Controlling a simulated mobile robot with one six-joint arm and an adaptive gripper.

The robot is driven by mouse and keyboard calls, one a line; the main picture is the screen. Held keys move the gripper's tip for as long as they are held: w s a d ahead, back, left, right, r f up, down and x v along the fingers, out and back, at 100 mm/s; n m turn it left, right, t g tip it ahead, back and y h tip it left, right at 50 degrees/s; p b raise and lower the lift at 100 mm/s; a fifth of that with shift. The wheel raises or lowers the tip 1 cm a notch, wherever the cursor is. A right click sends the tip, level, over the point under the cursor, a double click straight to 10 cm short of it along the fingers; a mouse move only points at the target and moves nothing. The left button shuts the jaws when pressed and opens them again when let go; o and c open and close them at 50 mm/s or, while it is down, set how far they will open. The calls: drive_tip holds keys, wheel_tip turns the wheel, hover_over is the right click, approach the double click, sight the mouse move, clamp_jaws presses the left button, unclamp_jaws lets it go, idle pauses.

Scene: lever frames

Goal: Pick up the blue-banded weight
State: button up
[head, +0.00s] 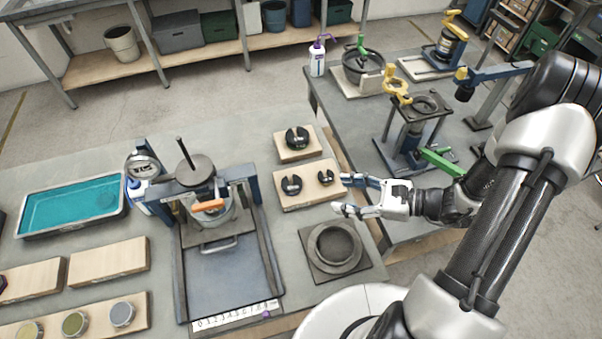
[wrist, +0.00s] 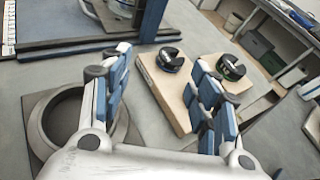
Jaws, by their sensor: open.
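In the wrist view a dark slotted weight with a thin blue band (wrist: 170,60) sits at the far end of a wooden board (wrist: 160,87), seen between my fingers. It appears to be the left weight (head: 291,185) on the near board (head: 310,198) in the head view. Another dark weight (wrist: 230,67), with a greenish band, shows beyond my right finger. In the head view a third weight (head: 325,177) shares the near board; my finger seems to hide it in the wrist view. My gripper (head: 345,195) is open and empty, right of these weights; it also shows in the wrist view (wrist: 165,85).
A round dark ring fixture (head: 335,247) lies just below the board. A press-like stand (head: 205,205) stands left of the weights. A separate board (head: 297,152) carries a weight (head: 297,138) behind. A teal-filled tray (head: 70,208) is far left.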

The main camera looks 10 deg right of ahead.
wheel_tip(320, 180, down, 3)
drive_tip(key=d+m+t, duration=0.2)
drive_tip(key=b, duration=0.3)
approach(299, 185)
drive_tip(key=shift+m, duration=0.3)
drive_tip(key=x, duration=1)
drive_tip(key=shift+a+r, duration=0.1)
drive_tip(key=shift+r, duration=0.15)
drive_tip(key=shift+r, duration=0.1)
drive_tip(key=c, duration=0.9)
